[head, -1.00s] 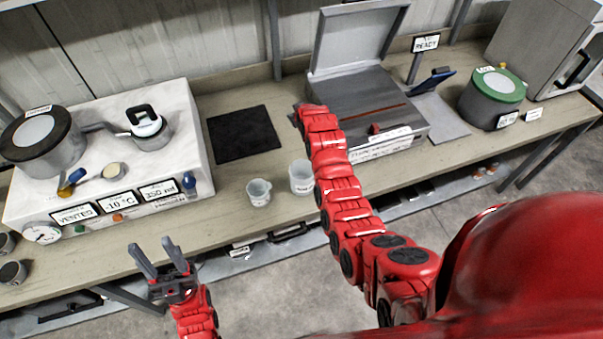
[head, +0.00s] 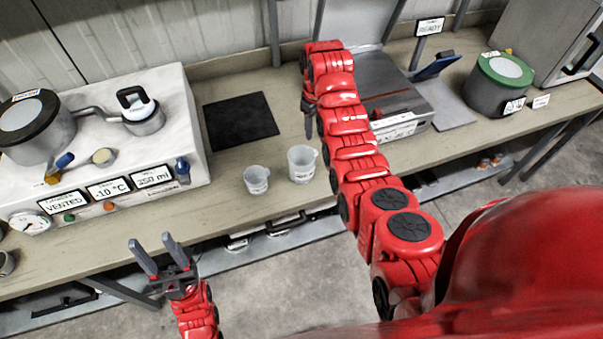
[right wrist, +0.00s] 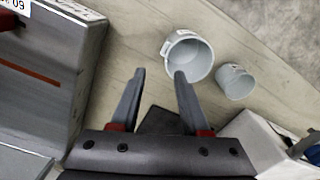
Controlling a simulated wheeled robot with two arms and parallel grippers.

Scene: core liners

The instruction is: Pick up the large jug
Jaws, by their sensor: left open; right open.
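The large jug (head: 301,165) is a pale grey-white cup with a handle, upright on the bench near its front edge. A smaller jug (head: 256,180) stands just to its left. In the right wrist view the large jug (right wrist: 188,56) lies beyond the fingertips, a little right of the gap between them, with the small jug (right wrist: 237,82) to its right. My right gripper (right wrist: 160,74) is open and empty, apart from the jug. In the head view it hangs fingers down, partly hidden by its arm. My left gripper (head: 157,256) is open and empty in front of the bench.
A white apparatus (head: 190,125) with pots fills the bench's left side. A black mat (head: 240,121) lies behind the jugs. A grey lidded box (head: 400,95) stands right of my right arm, with a green-lidded pot (head: 500,85) further right.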

